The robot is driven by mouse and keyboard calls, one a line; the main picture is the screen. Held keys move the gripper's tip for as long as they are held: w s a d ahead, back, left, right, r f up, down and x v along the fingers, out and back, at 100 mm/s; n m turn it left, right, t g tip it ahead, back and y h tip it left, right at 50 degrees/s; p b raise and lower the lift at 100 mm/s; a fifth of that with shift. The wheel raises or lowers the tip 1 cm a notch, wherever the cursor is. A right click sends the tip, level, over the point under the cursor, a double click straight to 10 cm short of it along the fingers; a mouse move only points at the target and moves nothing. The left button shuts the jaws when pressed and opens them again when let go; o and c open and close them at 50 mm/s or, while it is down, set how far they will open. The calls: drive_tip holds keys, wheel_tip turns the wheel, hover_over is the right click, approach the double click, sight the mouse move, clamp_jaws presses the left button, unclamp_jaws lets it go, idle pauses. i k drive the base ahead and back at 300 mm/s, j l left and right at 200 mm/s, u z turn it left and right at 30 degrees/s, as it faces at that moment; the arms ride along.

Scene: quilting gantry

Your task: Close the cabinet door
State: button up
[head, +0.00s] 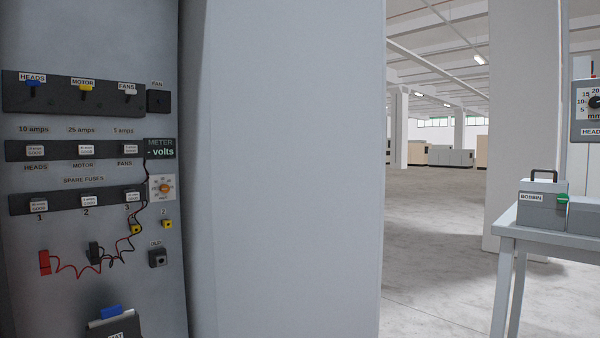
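The cabinet (90,220) fills the left of the head view, with its inner panel of switches and fuses exposed. A broad, plain grey panel (290,170) stands upright just right of it and looks like the cabinet door, swung open. Its top and bottom edges are out of frame, and I see no handle on it. My gripper is not in view, so its place relative to the door cannot be told.
At right stands a grey table (545,238) with a BOBBIN box (535,211). Open concrete floor (435,215) lies between.

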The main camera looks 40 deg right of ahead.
sight(298, 88)
drive_tip(key=k+l+u, duration=0.2)
drive_tip(key=l, duration=0.25)
drive_tip(key=k+l+u, duration=0.15)
drive_tip(key=l, duration=0.3)
drive_tip(key=k+l+u, duration=0.2)
drive_tip(key=k+l, duration=0.15)
drive_tip(key=l+u, duration=0.25)
drive_tip(key=l, duration=0.6)
drive_tip(key=l+u, duration=0.25)
drive_tip(key=l, duration=1.05)
drive_tip(key=i+l+u, duration=0.1)
drive_tip(key=l, duration=0.35)
